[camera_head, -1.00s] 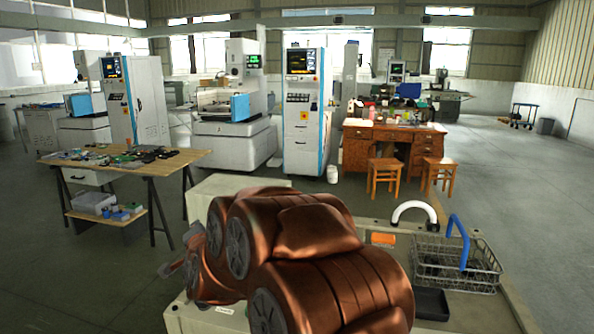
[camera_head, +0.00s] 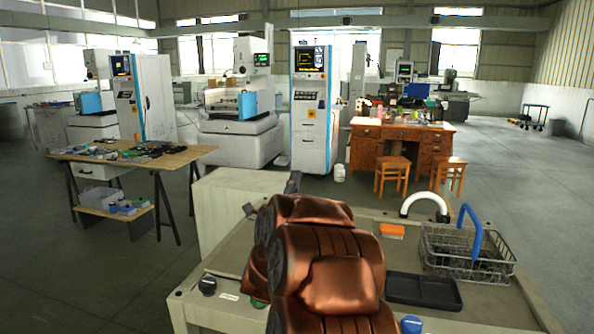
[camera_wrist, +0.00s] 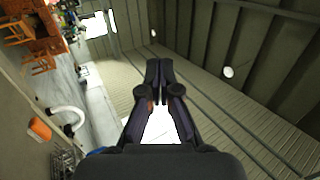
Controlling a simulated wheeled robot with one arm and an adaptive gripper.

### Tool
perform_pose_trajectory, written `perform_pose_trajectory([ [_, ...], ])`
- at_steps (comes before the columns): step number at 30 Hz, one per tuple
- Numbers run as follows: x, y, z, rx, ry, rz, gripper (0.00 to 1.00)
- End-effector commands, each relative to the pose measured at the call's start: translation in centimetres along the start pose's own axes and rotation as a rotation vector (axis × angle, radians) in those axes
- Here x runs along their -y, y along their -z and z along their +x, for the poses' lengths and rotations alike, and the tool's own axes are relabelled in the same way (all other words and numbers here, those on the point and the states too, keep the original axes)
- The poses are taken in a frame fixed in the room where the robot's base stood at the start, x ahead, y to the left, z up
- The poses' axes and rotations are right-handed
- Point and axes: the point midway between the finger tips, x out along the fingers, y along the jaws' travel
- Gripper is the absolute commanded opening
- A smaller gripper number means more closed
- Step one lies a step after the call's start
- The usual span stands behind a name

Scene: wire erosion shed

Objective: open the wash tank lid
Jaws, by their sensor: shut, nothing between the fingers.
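My gripper (camera_wrist: 159,70) shows in the wrist view with its dark fingers together and nothing between them. It points at the shed's wall and roof, clear of any object. In the head view my copper-coloured arm hides part of the grey-beige bench top (camera_head: 345,215) in front of me. A pale box (camera_head: 228,215) stands at the bench's far left side, partly hidden by the bench and arm. I cannot tell for certain which surface is the wash tank lid; no lid stands visibly raised.
On the bench are a white curved pipe (camera_head: 425,196), an orange block (camera_head: 391,231), a black tray (camera_head: 423,291) and a wire basket (camera_head: 440,262) with a blue handle (camera_head: 470,232). A cluttered wooden table (camera_head: 190,156) stands left. Open floor lies between.

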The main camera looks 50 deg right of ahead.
Motion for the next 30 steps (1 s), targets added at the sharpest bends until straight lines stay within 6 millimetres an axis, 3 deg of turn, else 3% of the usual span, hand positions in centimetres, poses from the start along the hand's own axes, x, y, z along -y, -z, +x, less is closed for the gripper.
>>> perform_pose_trajectory([
  [19, 0.5, 0.0, 9.4, -0.001, 0.005, -0.001, 0.0],
  [30, 0.2, -0.1, 12.5, 0.001, 0.002, -0.001, 0.0],
])
